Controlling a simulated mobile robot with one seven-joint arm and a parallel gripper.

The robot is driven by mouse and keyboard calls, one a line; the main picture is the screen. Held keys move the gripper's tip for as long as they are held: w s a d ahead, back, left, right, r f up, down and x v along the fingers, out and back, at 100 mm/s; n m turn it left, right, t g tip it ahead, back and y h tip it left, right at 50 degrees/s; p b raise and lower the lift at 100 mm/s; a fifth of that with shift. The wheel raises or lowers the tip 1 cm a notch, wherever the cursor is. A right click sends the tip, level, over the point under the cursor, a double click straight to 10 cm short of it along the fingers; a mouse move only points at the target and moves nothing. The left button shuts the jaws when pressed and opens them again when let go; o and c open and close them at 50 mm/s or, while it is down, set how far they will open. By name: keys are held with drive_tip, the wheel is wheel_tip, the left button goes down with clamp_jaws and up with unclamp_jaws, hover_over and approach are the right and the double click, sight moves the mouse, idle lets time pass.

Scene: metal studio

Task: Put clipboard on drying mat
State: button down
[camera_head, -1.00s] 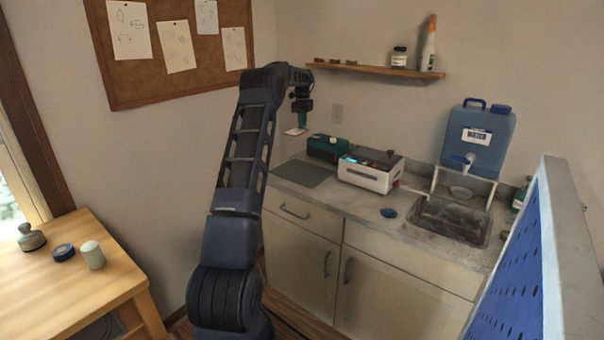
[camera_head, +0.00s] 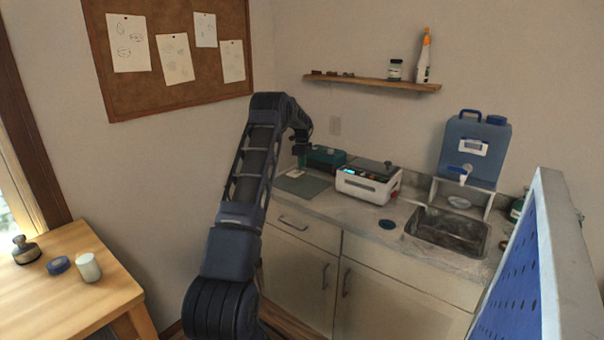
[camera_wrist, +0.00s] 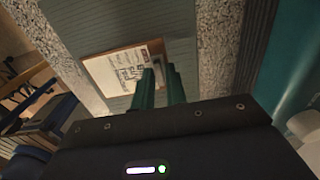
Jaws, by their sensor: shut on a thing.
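The clipboard (camera_wrist: 112,70) is a small brown board with a white printed sheet. My gripper (camera_wrist: 160,78) is shut on its right edge in the wrist view. In the head view my gripper (camera_head: 301,163) points down at the left end of the counter, with the clipboard (camera_head: 294,174) at its fingertips. The drying mat (camera_head: 305,187) is a flat grey-green sheet on the counter. In the wrist view the ribbed mat (camera_wrist: 95,28) lies beneath the clipboard. The clipboard is over the mat, low down; I cannot tell whether they touch.
A teal box (camera_head: 325,157) stands just behind and right of the mat. A white device (camera_head: 368,183) sits further right, then a blue lid (camera_head: 387,224) and the sink (camera_head: 447,231). A wall shelf (camera_head: 372,83) hangs above. A blue pegboard (camera_head: 520,270) stands at front right.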

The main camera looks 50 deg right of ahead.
drive_tip(key=shift+f, duration=2.15)
drive_tip(key=shift+f, duration=0.1)
drive_tip(key=c, duration=1.4)
unclamp_jaws()
wheel_tip(320, 180, up, 12)
drive_tip(key=shift+f, duration=0.25)
drive_tip(key=shift+r, duration=0.35)
